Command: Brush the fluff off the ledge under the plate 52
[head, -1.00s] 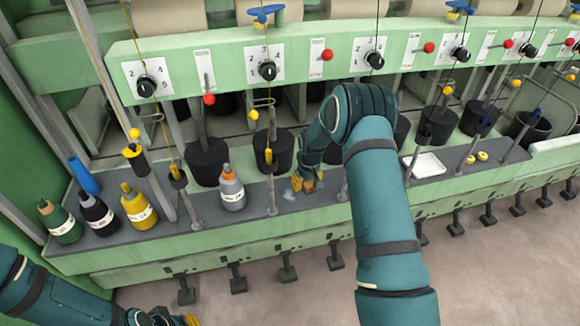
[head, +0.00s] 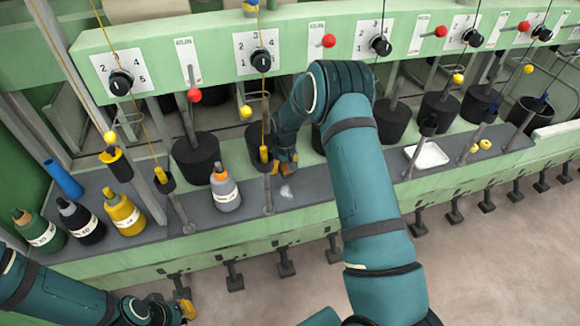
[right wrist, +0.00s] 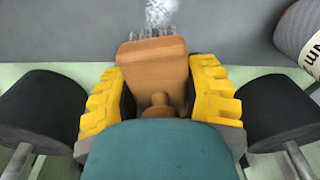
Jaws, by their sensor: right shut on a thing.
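A small pale tuft of fluff (head: 286,191) lies on the dark grey ledge (head: 310,195), just right of a thin post. My right gripper (head: 286,165) is shut on a wooden brush (right wrist: 150,62) and holds it behind the fluff, on the machine side. In the right wrist view the clear bristles point at the fluff (right wrist: 160,11), with little or no gap; I cannot tell if they touch. My left gripper (head: 188,308) is low at the left, in front of the machine; its fingers are too small to judge. No plate number 52 is legible.
A grey bottle with an orange cap (head: 225,187) stands left of the fluff. Several more bottles (head: 125,213) stand farther left. Black pots (head: 195,156) line the back of the ledge. A white tray (head: 427,157) and yellow rings lie to the right.

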